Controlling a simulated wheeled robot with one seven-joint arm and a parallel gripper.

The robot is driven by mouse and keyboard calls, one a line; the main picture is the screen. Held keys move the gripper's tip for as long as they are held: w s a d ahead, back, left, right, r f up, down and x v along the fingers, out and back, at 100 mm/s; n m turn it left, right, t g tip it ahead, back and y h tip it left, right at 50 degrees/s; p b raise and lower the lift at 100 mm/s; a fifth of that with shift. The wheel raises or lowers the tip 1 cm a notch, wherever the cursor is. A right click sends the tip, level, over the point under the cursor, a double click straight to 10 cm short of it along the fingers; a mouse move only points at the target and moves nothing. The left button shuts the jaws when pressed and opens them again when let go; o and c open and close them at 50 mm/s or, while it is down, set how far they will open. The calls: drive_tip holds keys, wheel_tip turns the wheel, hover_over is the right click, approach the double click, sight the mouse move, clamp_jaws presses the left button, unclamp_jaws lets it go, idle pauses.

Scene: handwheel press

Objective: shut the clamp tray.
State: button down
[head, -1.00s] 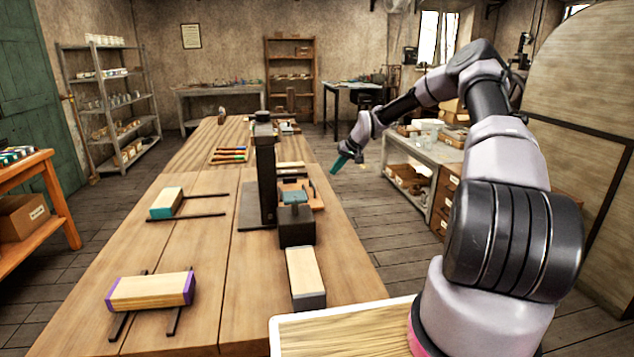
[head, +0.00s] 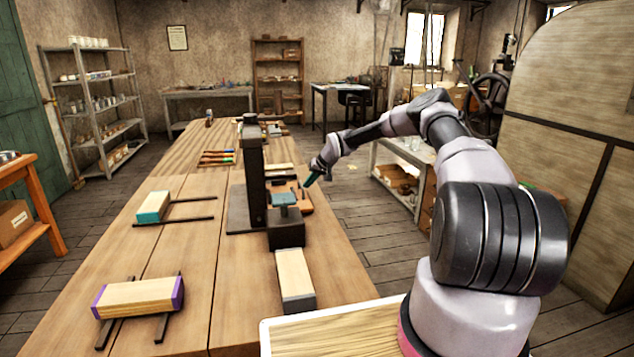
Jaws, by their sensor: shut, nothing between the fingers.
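Three wooden tray-like blocks show on the bench, and I cannot tell by any label which is the clamp tray. One with a grey front (head: 297,293) lies in front of the dark press (head: 257,180), close to its base block. One with a teal end (head: 154,206) sits at the left end of two dark rails. One with purple ends (head: 138,297) lies across two dark rails at the front left. My gripper (head: 309,181), with teal fingertips, is shut and empty. It appears beside the right of the press, near an orange-brown piece (head: 302,199).
The long wooden bench (head: 190,260) has bare room between the blocks. Several coloured-handled tools (head: 217,157) lie farther back. A grey side bench (head: 392,160) stands at the right beyond my arm. A pale-topped surface (head: 330,335) is at the front.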

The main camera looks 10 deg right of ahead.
sight(277, 190)
drive_tip(key=shift+a, duration=0.35)
drive_tip(key=a, duration=1)
drive_tip(key=shift+r, duration=0.1)
drive_tip(key=shift+a, duration=0.2)
